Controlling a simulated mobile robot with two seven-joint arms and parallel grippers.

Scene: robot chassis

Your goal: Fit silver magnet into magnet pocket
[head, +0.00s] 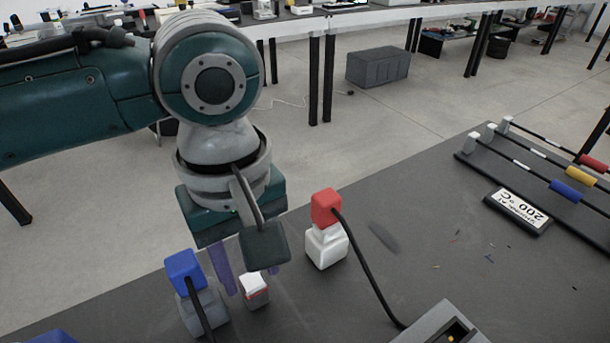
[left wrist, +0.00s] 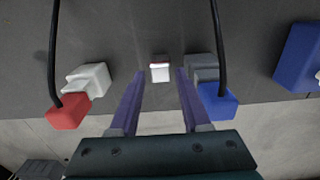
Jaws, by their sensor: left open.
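A small pale grey-and-white block with a red stripe (head: 255,291), which looks like the silver magnet, stands on the dark table. My left gripper (head: 250,277) points down over it with its purple fingers open. In the left wrist view the same block (left wrist: 160,72) sits between and just beyond the tips of the open fingers (left wrist: 159,82), with gaps on both sides. Nothing is held. I cannot clearly identify the magnet pocket; a grey housing with a dark opening (head: 425,330) is cut off at the bottom edge. My right gripper is out of view.
A blue plug on a grey block (head: 183,272) stands close left of the fingers. A red plug on a white block (head: 326,208) stands to the right, its black cable crossing the table. A 200 °C sign (head: 518,212) and rods lie far right. The table's middle right is mostly clear.

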